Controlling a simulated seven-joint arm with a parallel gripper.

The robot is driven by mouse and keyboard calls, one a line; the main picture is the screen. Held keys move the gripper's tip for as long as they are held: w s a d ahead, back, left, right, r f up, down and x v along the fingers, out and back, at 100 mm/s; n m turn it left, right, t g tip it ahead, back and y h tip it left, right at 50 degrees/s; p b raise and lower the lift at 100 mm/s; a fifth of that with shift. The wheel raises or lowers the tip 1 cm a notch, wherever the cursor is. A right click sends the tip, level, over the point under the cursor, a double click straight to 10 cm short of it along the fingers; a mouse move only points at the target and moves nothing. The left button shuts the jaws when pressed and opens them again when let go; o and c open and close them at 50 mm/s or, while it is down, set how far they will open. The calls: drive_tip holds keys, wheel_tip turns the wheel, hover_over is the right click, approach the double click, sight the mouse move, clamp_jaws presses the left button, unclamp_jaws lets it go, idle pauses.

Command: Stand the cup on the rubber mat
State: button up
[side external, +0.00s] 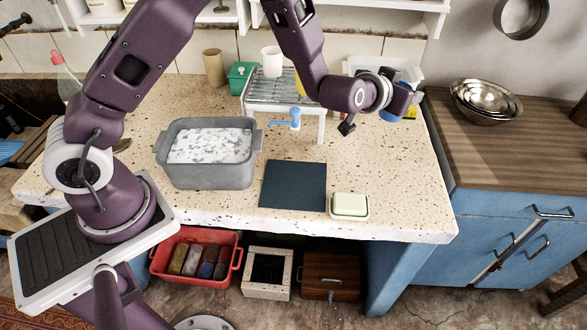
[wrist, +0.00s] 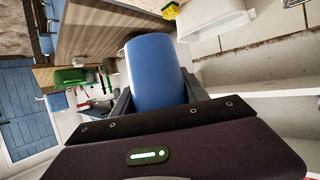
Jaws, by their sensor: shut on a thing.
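The cup (wrist: 158,72) is a plain blue cylinder, seen clearly in the wrist view between my fingers. My gripper (wrist: 158,108) is shut on it. In the side external view my gripper (side external: 411,98) is high over the back right of the worktop, and blue of the cup (side external: 405,85) shows partly behind it. The hand hides much of the cup there, and I cannot tell whether it is upright. The rubber mat (side external: 293,185) is a dark blue-grey square lying flat near the front edge, bare, and well apart from the cup.
A grey basin (side external: 207,176) stands left of the mat and a soap dish (side external: 349,213) touches or nearly touches its right side. Metal bowls (side external: 485,100) are at the right.

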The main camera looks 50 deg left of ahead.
drive_tip(key=shift+s+d+n+y, duration=0.3)
drive_tip(key=shift+n+y, duration=0.4)
drive_tip(key=shift+y, duration=0.1)
drive_tip(key=s+f+n+g+y, duration=0.3)
drive_tip(key=s+n+g+y, duration=0.15)
drive_tip(key=s, duration=0.75)
drive_tip(key=s+f+n+g+y, duration=0.2)
drive_tip(key=s+n+g+y, duration=0.3)
drive_tip(key=s, duration=0.7)
drive_tip(key=shift+n+t, duration=0.65)
drive_tip(key=shift+t, duration=0.1)
drive_tip(key=f, duration=1.1)
drive_tip(key=shift+w+a+f, duration=0.1)
drive_tip(key=shift+a+f, duration=0.2)
drive_tip(key=shift+a, duration=0.1)
drive_tip(key=w+a, duration=0.2)
drive_tip(key=a, duration=0.3)
drive_tip(key=w+a, duration=0.2)
drive_tip(key=a, duration=0.4)
drive_tip(key=w+a+f, duration=0.1)
drive_tip(key=w+a, duration=0.2)
drive_tip(key=a, duration=0.2)
drive_tip(key=shift+a+f, duration=0.1)
drive_tip(key=shift+a, duration=0.25)
drive_tip(key=shift+d+f, duration=0.1)
drive_tip(key=shift+f, duration=0.25)
